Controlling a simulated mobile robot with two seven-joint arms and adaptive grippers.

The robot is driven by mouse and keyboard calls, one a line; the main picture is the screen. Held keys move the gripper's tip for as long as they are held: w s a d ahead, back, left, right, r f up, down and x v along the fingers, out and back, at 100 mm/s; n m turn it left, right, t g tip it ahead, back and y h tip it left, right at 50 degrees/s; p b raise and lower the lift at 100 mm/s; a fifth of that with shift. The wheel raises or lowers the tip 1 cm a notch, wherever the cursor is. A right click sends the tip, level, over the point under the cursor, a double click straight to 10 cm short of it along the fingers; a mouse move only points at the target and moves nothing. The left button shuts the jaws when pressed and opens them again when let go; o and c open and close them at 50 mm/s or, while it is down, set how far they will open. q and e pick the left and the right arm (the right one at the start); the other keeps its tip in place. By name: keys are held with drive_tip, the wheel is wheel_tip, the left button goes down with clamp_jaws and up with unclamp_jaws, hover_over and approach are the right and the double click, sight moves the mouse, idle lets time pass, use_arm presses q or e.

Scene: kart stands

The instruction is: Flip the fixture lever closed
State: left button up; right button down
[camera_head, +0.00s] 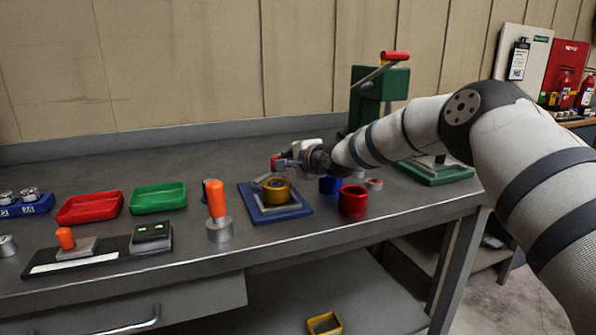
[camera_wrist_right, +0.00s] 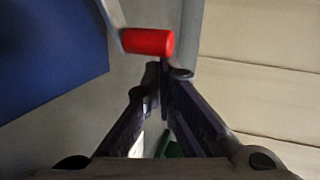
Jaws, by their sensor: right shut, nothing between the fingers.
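The fixture has a blue base (camera_head: 290,213) on the bench, with a brass-coloured ring part (camera_head: 277,191) on it. Its lever has a grey arm and a red grip (camera_head: 274,162); the grip stands raised above the back of the fixture. In the right wrist view the red grip (camera_wrist_right: 148,41) lies just beyond and left of the fingertips. My right gripper (camera_wrist_right: 164,68) is shut and empty, right beside the grip; I cannot tell whether they touch. My right gripper (camera_head: 283,162) also shows in the head view. My left gripper is not in view.
A red cup (camera_head: 353,201) and a blue cup (camera_head: 331,185) stand right of the fixture. An orange-handled tool (camera_head: 216,205) stands left. Red (camera_head: 90,207) and green (camera_head: 158,197) trays lie further left. A green press (camera_head: 379,95) stands behind my right arm.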

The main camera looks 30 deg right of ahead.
idle(0.3)
drive_tip(key=v, duration=1.2)
